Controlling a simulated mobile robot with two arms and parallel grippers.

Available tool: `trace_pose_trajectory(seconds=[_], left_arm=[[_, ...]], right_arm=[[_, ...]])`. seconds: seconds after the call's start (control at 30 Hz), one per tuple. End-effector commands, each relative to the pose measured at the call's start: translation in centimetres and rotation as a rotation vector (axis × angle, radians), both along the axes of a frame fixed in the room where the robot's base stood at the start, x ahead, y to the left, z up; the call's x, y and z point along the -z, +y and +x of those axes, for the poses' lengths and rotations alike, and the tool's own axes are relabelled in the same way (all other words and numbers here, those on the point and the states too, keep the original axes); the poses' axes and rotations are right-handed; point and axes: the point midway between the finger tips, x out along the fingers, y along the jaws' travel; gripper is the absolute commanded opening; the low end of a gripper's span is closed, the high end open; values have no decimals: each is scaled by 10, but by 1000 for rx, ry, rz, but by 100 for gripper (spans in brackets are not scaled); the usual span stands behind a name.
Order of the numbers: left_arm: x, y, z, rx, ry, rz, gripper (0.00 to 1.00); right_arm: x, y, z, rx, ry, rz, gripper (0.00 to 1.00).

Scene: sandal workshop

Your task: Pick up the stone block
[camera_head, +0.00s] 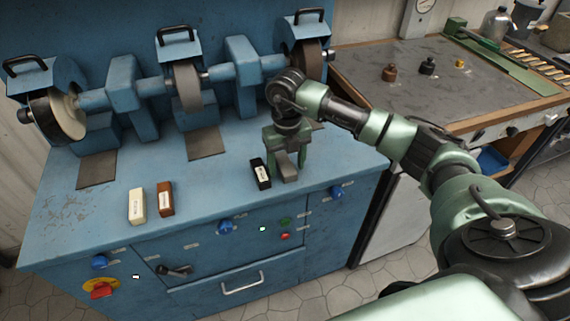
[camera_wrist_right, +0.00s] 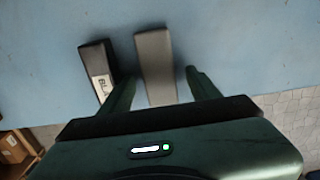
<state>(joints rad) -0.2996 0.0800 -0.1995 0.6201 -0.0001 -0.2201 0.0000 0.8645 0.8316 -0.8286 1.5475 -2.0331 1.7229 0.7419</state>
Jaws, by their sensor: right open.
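The stone block, a plain grey bar, lies on the blue bench top. In the head view its near part (camera_head: 288,174) shows under my right gripper (camera_head: 285,155), which hides the rest. In the right wrist view the grey block (camera_wrist_right: 156,62) lies ahead and between the two fingers of my right gripper (camera_wrist_right: 158,85). The fingers are open, with a gap on the block's right side; the left finger is nearer to it. My left gripper is not in view.
A black labelled block (camera_head: 261,174) lies close left of the stone block; it also shows in the right wrist view (camera_wrist_right: 98,66), near the left finger. A white block (camera_head: 137,206) and a brown block (camera_head: 166,198) lie further left. Grinding wheels (camera_head: 187,88) stand behind.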

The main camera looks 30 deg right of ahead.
Motion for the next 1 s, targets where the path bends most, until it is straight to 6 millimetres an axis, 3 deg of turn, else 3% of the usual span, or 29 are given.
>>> trace_pose_trajectory(seconds=[0.23,0.27,0.47,0.8,1.0], left_arm=[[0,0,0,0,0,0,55],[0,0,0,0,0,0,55],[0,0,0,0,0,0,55],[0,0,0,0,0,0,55],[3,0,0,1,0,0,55]], right_arm=[[3,0,0,0,-1,0,62],[3,0,0,0,-1,0,56],[2,0,0,0,-1,1,1],[-1,0,1,0,-3,1,0],[-21,0,2,0,-7,0,0]])
